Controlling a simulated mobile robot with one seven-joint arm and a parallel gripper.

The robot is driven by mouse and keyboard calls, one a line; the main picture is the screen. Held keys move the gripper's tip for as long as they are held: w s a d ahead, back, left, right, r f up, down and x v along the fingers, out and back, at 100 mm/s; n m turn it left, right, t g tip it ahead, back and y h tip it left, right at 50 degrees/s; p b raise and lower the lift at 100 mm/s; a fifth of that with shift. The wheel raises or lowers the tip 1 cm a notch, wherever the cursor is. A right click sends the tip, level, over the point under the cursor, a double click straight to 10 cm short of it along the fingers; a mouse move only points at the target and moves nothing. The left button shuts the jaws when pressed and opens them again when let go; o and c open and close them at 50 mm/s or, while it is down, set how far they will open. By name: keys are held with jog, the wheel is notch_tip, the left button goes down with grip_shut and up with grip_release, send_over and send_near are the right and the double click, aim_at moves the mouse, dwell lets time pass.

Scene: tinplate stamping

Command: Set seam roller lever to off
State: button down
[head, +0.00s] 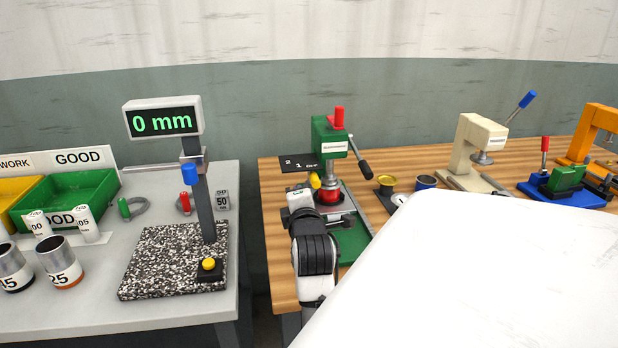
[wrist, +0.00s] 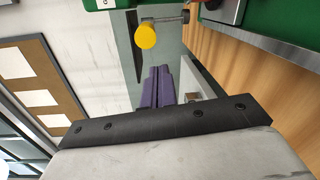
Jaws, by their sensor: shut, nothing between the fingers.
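The green seam roller machine (head: 331,137) stands on the wooden bench, with a red top, a red part at its base and a black-handled crank on its right. A lever with a yellow knob (head: 315,181) is at its left side, below a black plate (head: 300,163) marked 2, 1 and OFF. I cannot tell which mark the lever is at. The yellow knob also shows in the wrist view (wrist: 146,36), on a metal rod. My gripper (head: 298,196) is just in front of the knob. Its purple fingers (wrist: 158,72) are together and empty, apart from the knob in the wrist view.
A cream press (head: 470,150), a blue-based fixture (head: 565,180) and small tins (head: 386,184) stand to the right on the bench. A grey table (head: 190,310) with a 0 mm gauge (head: 163,120) is on the left. My own white body covers the lower right.

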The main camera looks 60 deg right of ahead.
jog(key=s+d+b+v, duration=0.1)
jog(key=b+v, duration=0.1)
jog(key=v, duration=0.7)
jog(key=shift+s, duration=0.4)
jog(key=shift+f, duration=0.1)
